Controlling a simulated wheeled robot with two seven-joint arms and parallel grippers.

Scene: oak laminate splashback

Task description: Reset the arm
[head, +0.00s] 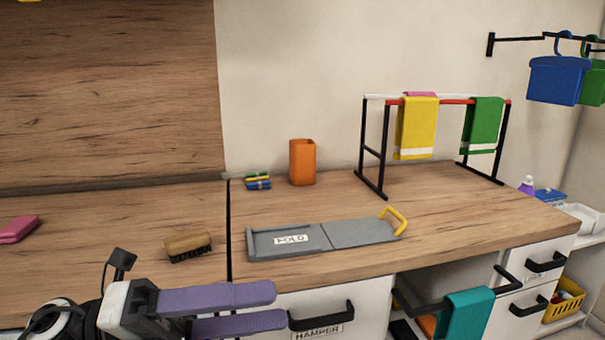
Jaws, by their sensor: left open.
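My left gripper (281,306) shows at the bottom of the head view, in front of the counter's front edge and near the hamper drawer. Its two long purple fingers point right and are apart, with nothing between them. A camera stands up on its wrist. My right gripper is not in the view.
A grey folding board (358,233) with a yellow handle lies on the wooden counter (450,213). A brush (188,246), an orange cup (302,163) and a drying rack (385,140) with towels stand there. Below are the hamper drawer (365,302) and a teal towel (468,315).

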